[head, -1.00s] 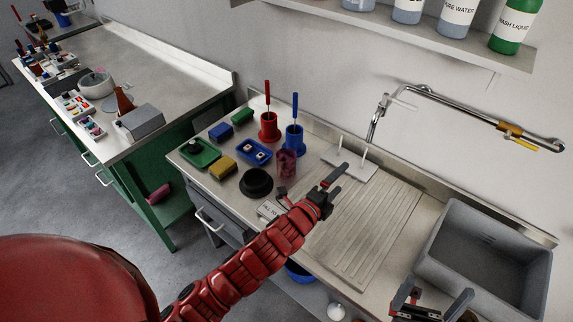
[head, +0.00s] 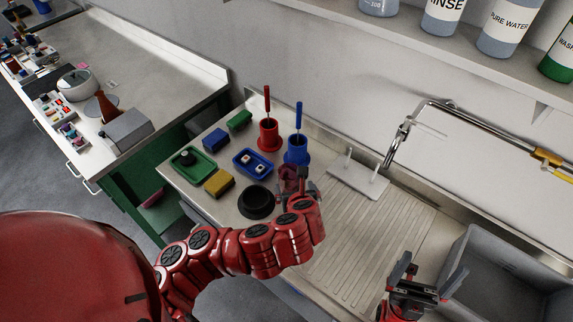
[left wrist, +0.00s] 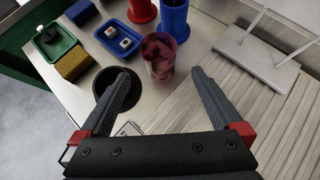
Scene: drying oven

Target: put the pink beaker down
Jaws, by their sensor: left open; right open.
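The pink beaker (left wrist: 159,56) stands upright on the steel counter in the left wrist view, in front of the blue holder. In the head view the beaker (head: 288,178) is partly hidden by my left gripper (head: 298,188). My left gripper (left wrist: 160,82) is open, with its two fingers spread on the near side of the beaker. My right gripper (head: 428,280) is open and empty near the grey sink at the lower right.
A black round dish (head: 256,202) sits left of the beaker. A red holder (head: 269,134) and blue holder (head: 297,149) with brushes stand behind. A white pegged rack (head: 358,180) stands to the right. The ribbed drainboard (head: 360,240) is clear.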

